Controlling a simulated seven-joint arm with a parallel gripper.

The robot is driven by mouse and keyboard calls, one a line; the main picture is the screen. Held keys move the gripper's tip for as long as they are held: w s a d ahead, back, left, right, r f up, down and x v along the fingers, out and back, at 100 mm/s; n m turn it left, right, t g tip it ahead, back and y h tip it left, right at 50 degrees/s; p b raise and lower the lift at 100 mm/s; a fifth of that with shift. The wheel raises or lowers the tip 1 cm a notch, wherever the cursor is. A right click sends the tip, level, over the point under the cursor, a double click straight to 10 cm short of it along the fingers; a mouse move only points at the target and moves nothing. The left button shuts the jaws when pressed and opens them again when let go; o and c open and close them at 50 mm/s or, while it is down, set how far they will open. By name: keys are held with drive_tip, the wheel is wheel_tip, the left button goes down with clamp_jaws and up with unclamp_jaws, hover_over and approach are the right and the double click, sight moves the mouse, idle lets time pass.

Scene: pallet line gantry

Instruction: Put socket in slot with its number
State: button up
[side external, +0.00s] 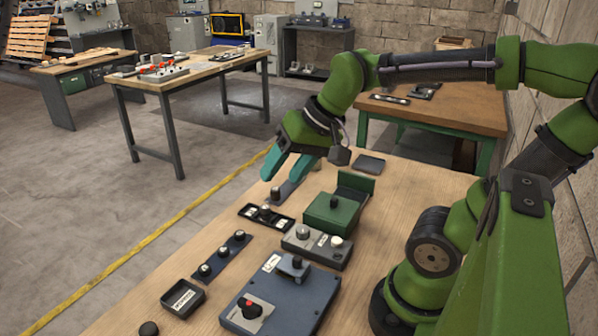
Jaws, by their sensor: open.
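My gripper (281,178) is open, its teal fingers pointing down over the far part of the wooden bench. Just below the fingers is a blue-grey strip (288,191) with a small dark upright piece on it; I cannot tell if they touch. A black holder (247,217) with white labels and small round pieces lies nearer the camera. A dark strip (213,271) carries several dark, light-topped cylinders that may be sockets. A small black tray (170,299) holds a white label. The numbers are too small to read, and I cannot tell which piece is the socket.
A green box (322,221) with a black knob, a grey two-knob box (318,254) and a blue-grey box (305,310) with a red knob crowd the bench middle. A dark plate (369,163) lies behind. Bare wood (400,205) shows at right.

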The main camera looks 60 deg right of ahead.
drive_tip(key=s, duration=0.1)
drive_tip(key=s+a+n+t, duration=0.1)
drive_tip(key=s+n, duration=0.1)
drive_tip(key=shift+s+a+f, duration=0.25)
drive_tip(key=shift+a+f, duration=0.15)
idle(1.0)
